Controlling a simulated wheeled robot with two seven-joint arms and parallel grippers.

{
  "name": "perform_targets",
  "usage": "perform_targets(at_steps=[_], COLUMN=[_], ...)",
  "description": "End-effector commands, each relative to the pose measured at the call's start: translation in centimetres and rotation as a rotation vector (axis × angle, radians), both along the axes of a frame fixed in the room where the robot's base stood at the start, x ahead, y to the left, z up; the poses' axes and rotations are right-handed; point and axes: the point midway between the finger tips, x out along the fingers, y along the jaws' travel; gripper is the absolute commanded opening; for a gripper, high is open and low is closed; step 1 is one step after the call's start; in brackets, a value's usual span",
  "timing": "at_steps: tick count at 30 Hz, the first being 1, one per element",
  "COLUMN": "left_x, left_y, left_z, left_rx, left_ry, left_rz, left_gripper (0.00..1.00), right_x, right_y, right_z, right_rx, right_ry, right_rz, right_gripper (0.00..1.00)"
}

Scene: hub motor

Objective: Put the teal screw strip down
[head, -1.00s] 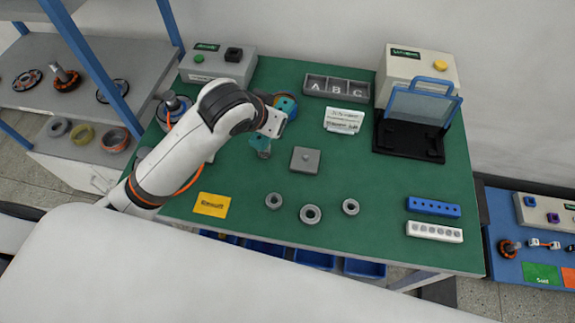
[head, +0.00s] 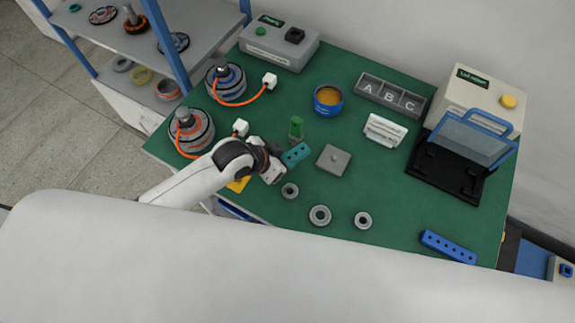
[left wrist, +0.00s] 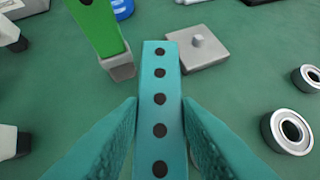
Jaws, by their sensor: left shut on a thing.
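The teal screw strip (head: 297,154) is a bar with a row of dark holes. My left gripper (head: 283,163) is shut on it, left of the square grey plate (head: 333,161) in the head view. In the left wrist view the strip (left wrist: 160,85) runs lengthwise away from me between the two teal fingers (left wrist: 160,135), its far end near the plate (left wrist: 198,46). I cannot tell whether its underside touches the green table. My right gripper is not in view.
A green upright piece (head: 296,127) stands close behind the strip. Grey rings (head: 320,215) lie in front. Wired motors (head: 190,130) stand at the left, with a blue cup (head: 328,99) behind. Bare green table (head: 400,190) lies right of the plate.

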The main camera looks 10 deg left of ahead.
Motion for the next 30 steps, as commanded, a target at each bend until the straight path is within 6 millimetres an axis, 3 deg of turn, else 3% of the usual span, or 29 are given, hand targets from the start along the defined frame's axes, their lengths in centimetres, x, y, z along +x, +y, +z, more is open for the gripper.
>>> perform_targets(at_steps=[10, 23, 24, 27, 30], left_x=[0.0, 0.1, 0.0, 0.0, 0.0], left_y=[0.0, 0.0, 0.0, 0.0, 0.0], left_z=[-4.0, -4.8, -4.7, -4.7, -4.7], left_rx=[0.001, 0.0, 0.0, 0.0, 0.0], left_ry=[0.0, -0.002, -0.002, -0.002, -0.002], left_rz=[0.001, 0.0, 0.0, 0.0, 0.0], left_gripper=[0.02, 0.02, 0.37, 0.52, 0.52], right_x=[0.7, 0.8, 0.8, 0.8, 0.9], right_y=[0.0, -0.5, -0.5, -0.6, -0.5], right_z=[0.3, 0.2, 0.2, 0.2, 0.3], right_rx=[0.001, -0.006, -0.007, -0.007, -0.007], right_ry=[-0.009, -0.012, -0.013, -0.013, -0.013], right_rz=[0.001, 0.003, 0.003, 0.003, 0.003], right_gripper=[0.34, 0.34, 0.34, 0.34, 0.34])
